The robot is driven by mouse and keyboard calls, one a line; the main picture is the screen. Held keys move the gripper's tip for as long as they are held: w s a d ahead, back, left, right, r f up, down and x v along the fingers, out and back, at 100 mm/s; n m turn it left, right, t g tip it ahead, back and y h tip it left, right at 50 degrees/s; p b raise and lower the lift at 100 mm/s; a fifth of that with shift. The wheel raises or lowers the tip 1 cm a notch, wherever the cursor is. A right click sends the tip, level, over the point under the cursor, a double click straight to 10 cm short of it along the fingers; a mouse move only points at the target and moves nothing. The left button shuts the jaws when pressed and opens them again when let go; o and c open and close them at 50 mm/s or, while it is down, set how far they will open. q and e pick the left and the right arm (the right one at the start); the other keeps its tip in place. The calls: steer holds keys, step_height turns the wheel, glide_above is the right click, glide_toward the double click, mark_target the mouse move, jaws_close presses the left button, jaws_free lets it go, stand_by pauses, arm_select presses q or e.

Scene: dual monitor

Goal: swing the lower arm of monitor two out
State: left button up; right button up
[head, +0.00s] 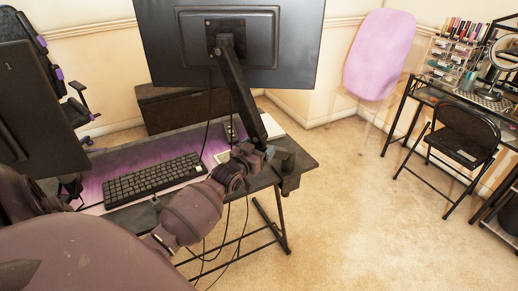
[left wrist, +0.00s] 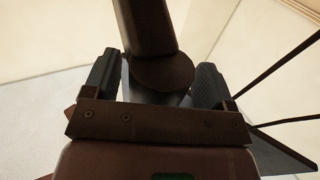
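Monitor two (head: 290,50) hangs with its dark back towards me at the top middle of the head view. Its upper arm (head: 236,85) slopes down from the back plate to a joint near the desk's right corner. The lower arm is largely hidden behind my wrist, beside the desk clamp (head: 290,180). My left gripper (head: 258,158) is at that joint. In the left wrist view, the open fingers of my left gripper (left wrist: 157,85) stand on either side of a dark round joint (left wrist: 162,72). Whether they touch it is unclear. My right gripper is not in view.
The desk (head: 305,158) carries a keyboard (head: 155,180) on a purple mat. The other monitor (head: 35,110), marked 1, stands at left. Cables hang below the desk. Carpet (head: 350,220) is free to the right, before a folding chair (head: 462,140).

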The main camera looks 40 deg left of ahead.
arm_select(q)
steer(key=shift+s+f, duration=0.1)
steer(key=shift+f, duration=0.05)
steer(key=shift+s, duration=0.3)
steer(key=s+d+p, duration=0.1)
steer(key=s, duration=0.9)
steer(key=shift+d, duration=0.1)
